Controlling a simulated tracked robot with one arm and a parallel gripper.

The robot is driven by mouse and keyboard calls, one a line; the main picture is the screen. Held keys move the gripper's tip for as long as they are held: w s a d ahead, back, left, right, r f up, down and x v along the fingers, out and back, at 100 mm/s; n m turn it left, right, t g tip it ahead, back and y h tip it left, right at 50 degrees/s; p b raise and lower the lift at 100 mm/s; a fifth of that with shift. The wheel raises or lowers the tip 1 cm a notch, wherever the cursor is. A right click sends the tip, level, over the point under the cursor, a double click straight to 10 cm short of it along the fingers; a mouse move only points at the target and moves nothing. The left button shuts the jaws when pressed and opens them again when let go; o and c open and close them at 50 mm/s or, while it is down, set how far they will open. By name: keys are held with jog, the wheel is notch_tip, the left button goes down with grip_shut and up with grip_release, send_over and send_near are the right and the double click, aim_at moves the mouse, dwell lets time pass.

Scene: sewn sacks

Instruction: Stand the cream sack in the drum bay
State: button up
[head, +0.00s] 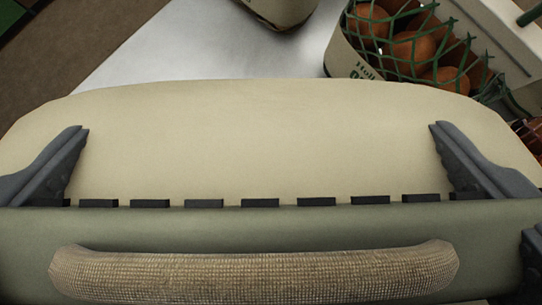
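The cream sack (255,135) fills the width of the head view, very close, its far edge curving across the upper part. My gripper (260,135) shows as two dark grey fingers, spread wide, one at the left and one at the right, both in front of the cream face. The cream reaches past both fingers. I cannot tell whether the fingers press on the sack. A grey-green band with black dashes and a woven tan roll crosses the bottom; I cannot tell what it belongs to. The drum bay cannot be made out.
Beyond the sack is a pale grey surface (190,45). A netted container (345,62) of orange-brown round things stands at the upper right, beside a whitish box-like thing (515,35). Another beige thing (285,8) is cut by the top edge. Brown floor (80,45) shows at upper left.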

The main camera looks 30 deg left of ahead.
jog(key=b+v, duration=0.1)
jog(key=v, duration=1.1)
jog(key=shift+b, duration=0.4)
